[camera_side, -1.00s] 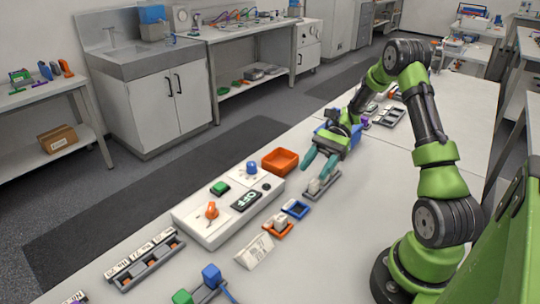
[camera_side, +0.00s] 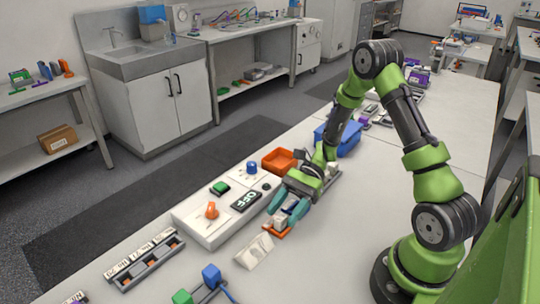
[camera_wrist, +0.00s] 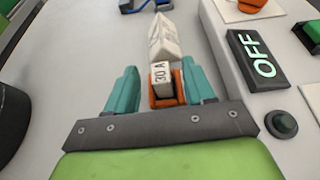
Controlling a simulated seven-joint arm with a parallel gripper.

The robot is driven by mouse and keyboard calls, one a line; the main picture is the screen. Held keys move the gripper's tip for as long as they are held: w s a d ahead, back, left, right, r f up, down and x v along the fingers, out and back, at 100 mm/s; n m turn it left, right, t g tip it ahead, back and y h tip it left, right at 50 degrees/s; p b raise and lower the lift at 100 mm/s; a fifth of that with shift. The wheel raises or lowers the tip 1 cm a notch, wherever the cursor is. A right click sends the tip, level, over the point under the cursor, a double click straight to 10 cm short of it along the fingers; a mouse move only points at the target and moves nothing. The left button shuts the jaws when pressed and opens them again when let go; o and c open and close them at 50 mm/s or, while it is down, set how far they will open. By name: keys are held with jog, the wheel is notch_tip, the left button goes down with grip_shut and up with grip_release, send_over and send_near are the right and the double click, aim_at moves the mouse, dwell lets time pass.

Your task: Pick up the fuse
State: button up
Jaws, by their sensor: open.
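The fuse is a small white block marked "30 A" (camera_wrist: 160,74). It sits upright in an orange holder (camera_wrist: 178,86) on the table. In the side view the fuse (camera_side: 281,222) and the orange holder (camera_side: 283,234) show at the front of my gripper. My gripper (camera_side: 284,211) is open and low over the holder. In the wrist view its teal fingers stand on the left and right of the fuse, with a gap on each side. The fuse's lower part is hidden in the holder.
A white tent card (camera_wrist: 166,38) stands just beyond the fuse. The white cycler panel with an OFF display (camera_side: 246,200) lies close on the left in the side view. An orange bin (camera_side: 279,160) and a blue bin (camera_side: 347,139) stand behind. Table at the right is clear.

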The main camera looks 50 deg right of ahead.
jog(key=shift+a+f, duration=0.1)
jog(key=shift+a, duration=0.1)
grip_shut()
dwell(0.3)
